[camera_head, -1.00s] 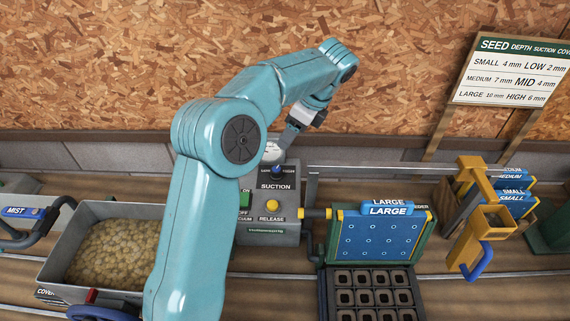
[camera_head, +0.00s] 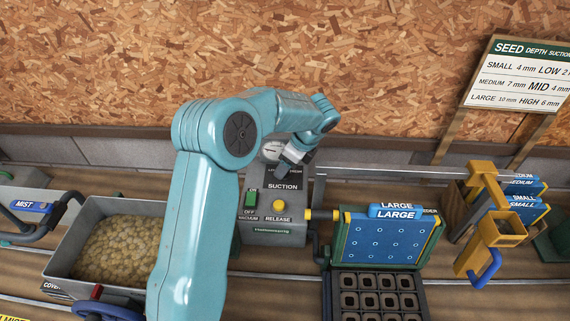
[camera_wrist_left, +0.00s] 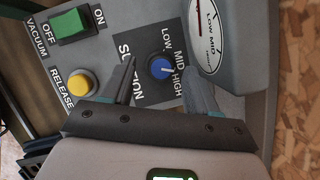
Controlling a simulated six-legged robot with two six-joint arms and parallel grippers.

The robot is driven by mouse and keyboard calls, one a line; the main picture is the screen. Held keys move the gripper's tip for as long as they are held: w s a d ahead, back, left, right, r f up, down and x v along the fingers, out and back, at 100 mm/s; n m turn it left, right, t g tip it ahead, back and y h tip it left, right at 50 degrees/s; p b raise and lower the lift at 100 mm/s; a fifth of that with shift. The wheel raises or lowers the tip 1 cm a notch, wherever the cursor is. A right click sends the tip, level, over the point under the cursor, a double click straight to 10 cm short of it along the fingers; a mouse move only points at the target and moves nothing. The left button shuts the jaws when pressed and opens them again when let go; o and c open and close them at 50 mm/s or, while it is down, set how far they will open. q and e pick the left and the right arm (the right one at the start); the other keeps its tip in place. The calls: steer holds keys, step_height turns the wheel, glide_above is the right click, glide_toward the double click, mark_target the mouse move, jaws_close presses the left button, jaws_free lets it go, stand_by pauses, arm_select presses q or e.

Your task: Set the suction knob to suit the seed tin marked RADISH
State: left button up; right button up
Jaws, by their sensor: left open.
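The blue suction knob (camera_wrist_left: 160,68) shows in the left wrist view, with LOW, MID and HIGH around it. Its white mark points to the MID–HIGH side; I cannot tell exactly which. My left gripper (camera_wrist_left: 163,88) is open, its two fingers on either side of the knob in that view, with no contact visible. In the head view my left gripper (camera_head: 291,158) is over the upper part of the suction panel (camera_head: 285,187) and hides the knob. No tin marked RADISH is in view. My right gripper is not in view.
The green vacuum switch (camera_wrist_left: 70,26) and yellow release button (camera_wrist_left: 81,82) are beside the knob. A gauge (camera_wrist_left: 208,25) stands close to one finger. A seed chart (camera_head: 520,75), a seed-filled tray (camera_head: 67,252) and a blue LARGE plate (camera_head: 385,238) are around the panel.

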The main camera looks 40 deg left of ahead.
arm_select(q)
steer(key=shift+a+f, duration=0.3)
steer(key=shift+f, duration=0.25)
steer(key=shift+d+f, duration=0.1)
steer(key=shift+f, duration=0.15)
